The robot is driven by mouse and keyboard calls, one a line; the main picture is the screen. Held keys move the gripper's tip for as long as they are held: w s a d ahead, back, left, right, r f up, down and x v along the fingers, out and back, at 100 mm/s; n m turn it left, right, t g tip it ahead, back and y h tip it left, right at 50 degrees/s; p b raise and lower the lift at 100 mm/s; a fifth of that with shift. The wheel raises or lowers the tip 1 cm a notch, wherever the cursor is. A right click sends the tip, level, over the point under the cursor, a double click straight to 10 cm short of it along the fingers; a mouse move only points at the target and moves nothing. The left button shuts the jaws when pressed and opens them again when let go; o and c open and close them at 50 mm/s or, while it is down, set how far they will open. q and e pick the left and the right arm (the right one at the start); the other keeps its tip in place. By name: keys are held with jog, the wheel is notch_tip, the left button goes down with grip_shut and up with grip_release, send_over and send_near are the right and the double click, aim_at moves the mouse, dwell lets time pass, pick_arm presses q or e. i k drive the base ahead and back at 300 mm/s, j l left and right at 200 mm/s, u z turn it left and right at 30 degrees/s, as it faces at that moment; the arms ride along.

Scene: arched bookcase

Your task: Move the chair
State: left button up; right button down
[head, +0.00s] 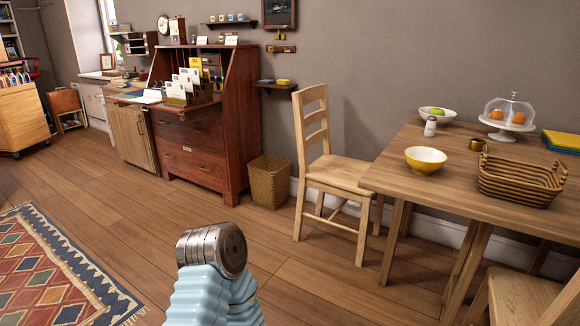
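A light wooden chair (340,174) with a ladder back stands upright on the plank floor at the left end of the wooden table (400,170). Its seat front reaches close to the table's left edge, and the table hides part of it. A second light wooden chair (520,298) shows only partly at the bottom right corner, in front of the table. Neither of my grippers is in view. A pale blue ribbed part with a round metal end rises at the bottom middle, apart from both chairs; no fingers show on it.
A woven waste basket (270,183) stands between the chair and a red-brown secretary desk (205,145). A patterned rug (55,275) lies at the lower left. Bowls and a wicker basket (520,180) stand on the table.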

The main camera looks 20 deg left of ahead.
aim_at(334, 175)
jog(key=i+j+u, duration=0.2)
jog(key=i, duration=0.15)
jog(key=i+j+u, duration=0.2)
jog(key=i, duration=0.2)
jog(key=i+j+z, duration=0.2)
